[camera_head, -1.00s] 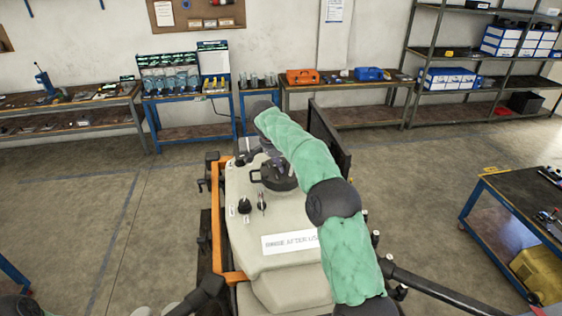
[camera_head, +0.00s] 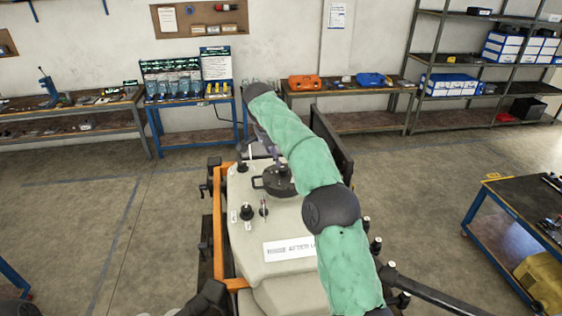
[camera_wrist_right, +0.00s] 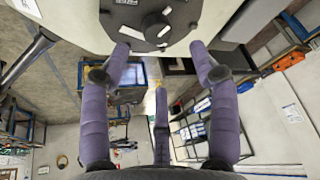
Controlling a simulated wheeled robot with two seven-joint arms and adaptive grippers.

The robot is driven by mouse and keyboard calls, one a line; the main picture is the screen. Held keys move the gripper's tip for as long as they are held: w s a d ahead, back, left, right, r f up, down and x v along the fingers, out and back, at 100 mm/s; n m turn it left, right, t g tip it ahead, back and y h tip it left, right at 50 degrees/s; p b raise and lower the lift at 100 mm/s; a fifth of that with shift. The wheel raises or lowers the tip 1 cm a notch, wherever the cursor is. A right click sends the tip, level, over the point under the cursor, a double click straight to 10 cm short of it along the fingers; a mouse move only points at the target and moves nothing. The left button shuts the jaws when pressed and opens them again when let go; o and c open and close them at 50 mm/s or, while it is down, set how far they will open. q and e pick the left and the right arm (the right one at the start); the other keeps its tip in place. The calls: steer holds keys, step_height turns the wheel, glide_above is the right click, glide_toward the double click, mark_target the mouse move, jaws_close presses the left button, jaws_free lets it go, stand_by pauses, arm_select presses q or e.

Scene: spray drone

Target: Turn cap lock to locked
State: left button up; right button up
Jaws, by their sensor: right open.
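The black round cap (camera_head: 277,182) with a handle sits on the pale tank (camera_head: 285,220). It also shows at the top of the right wrist view (camera_wrist_right: 155,18), with white marks and a raised hub. I cannot tell the lock's setting. My right gripper (camera_wrist_right: 159,50) is open and empty, its purple fingers spread and its two tips just short of the cap's edge in that view. In the head view my green-sleeved right arm hides most of it behind the cap. My left gripper is not in view.
A dark panel (camera_head: 331,143) stands behind at right. A workbench (camera_head: 520,215) is at the right.

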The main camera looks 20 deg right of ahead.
steer(key=shift+v, duration=1.95)
steer(key=shift+w, duration=0.1)
